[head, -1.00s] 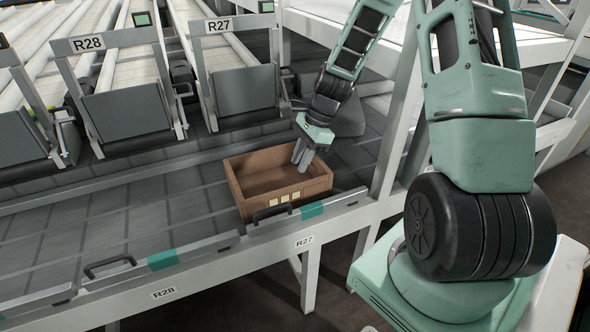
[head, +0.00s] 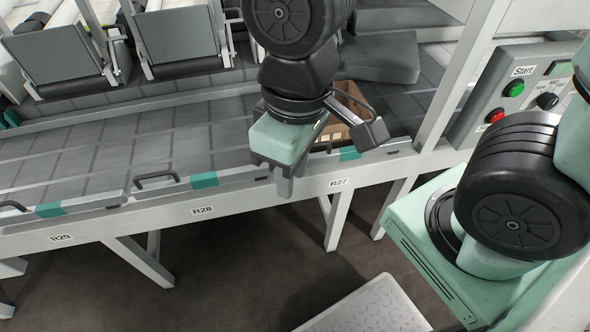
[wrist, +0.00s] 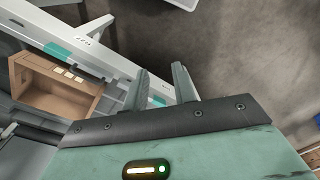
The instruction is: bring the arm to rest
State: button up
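My gripper (head: 284,186) hangs in front of the packing bench, near its front edge, and is outside the box. In the wrist view its two fingers (wrist: 161,78) stand apart with nothing between them, so it is open and empty. My raised arm runs up out of the top of the head view. The brown box (head: 352,108) stands on the bench at R27, partly hidden behind my arm. The wrist view shows the box (wrist: 42,88) to the left of the fingers, upright, with small pale labels on its side; the inside that shows looks empty.
The bench's white front rail (head: 205,192) with dark handles runs close behind the gripper. A control panel (head: 520,88) with green and red buttons is on the right, beside a white post (head: 455,85). A pale step plate (head: 370,308) lies below. Dark floor (head: 230,265) in front is clear.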

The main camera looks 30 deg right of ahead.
jog(key=shift+s+r+n, duration=0.1)
jog(key=shift+s+n, duration=0.4)
jog(key=shift+s, duration=0.05)
jog(key=shift+a, duration=0.1)
notch_tip(320, 180, up, 14)
jog(key=p, duration=1.4)
jog(key=shift+r, duration=0.25)
